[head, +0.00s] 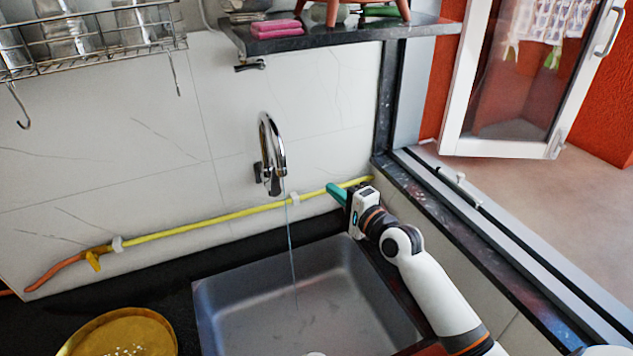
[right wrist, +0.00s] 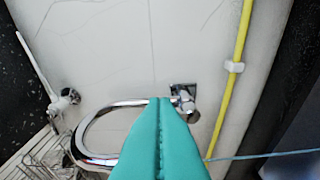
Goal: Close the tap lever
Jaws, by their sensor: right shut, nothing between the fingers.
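A chrome gooseneck tap (head: 270,145) stands out from the tiled wall above the sink, and a thin stream of water falls from it. A small lever-like part (head: 258,172) shows at its base; its exact position is hard to tell. In the right wrist view the curved tap spout (right wrist: 88,128) lies left of the fingers, and its wall mount (right wrist: 184,92) is just beyond the fingertips. My right gripper (head: 332,190) has teal fingers, shut and empty, to the right of the tap and apart from it. It also shows in the right wrist view (right wrist: 160,101). My left gripper is out of view.
A yellow pipe (head: 210,219) runs along the wall behind the grey sink (head: 335,300). A dark shelf (head: 340,33) hangs above, with a dark handle-like fitting (head: 250,66) beneath it. A wire rack (head: 100,50) is upper left, a golden plate (head: 120,335) lower left, an open window right.

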